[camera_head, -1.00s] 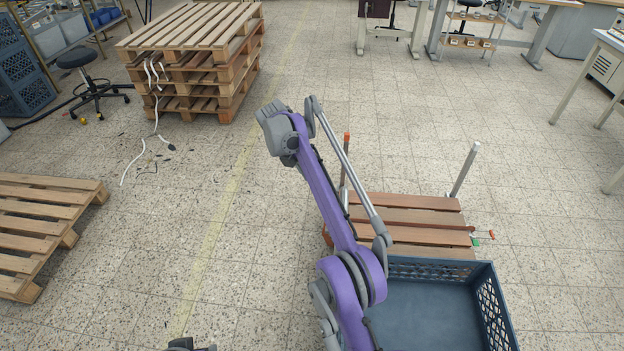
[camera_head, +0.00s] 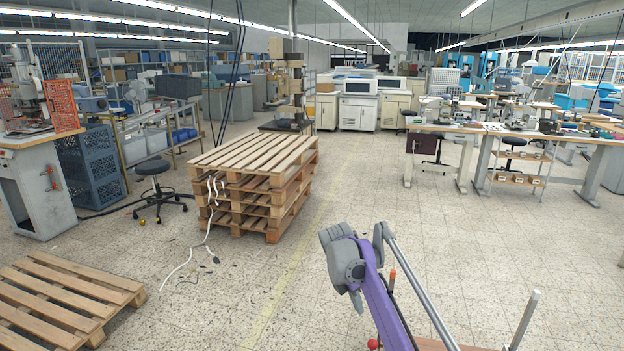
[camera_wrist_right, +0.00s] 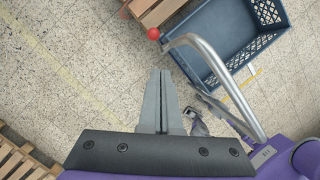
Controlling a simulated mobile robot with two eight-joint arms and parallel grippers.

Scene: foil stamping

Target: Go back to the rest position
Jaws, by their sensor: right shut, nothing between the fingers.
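My right gripper (camera_wrist_right: 161,75) shows in the right wrist view. Its two grey fingers lie together with nothing between them, above open tiled floor. In the head view, my purple right arm with its grey joint rises from the bottom, right of centre; its fingers cannot be made out clearly there. I cannot identify my left gripper in the current views.
A blue crate (camera_wrist_right: 229,39) and a wooden-topped cart (camera_wrist_right: 157,9) with a red knob (camera_wrist_right: 153,33) are close to my right arm. Stacked pallets (camera_head: 256,165) and a low pallet (camera_head: 62,295) stand left. Workbenches (camera_head: 440,128) stand back right.

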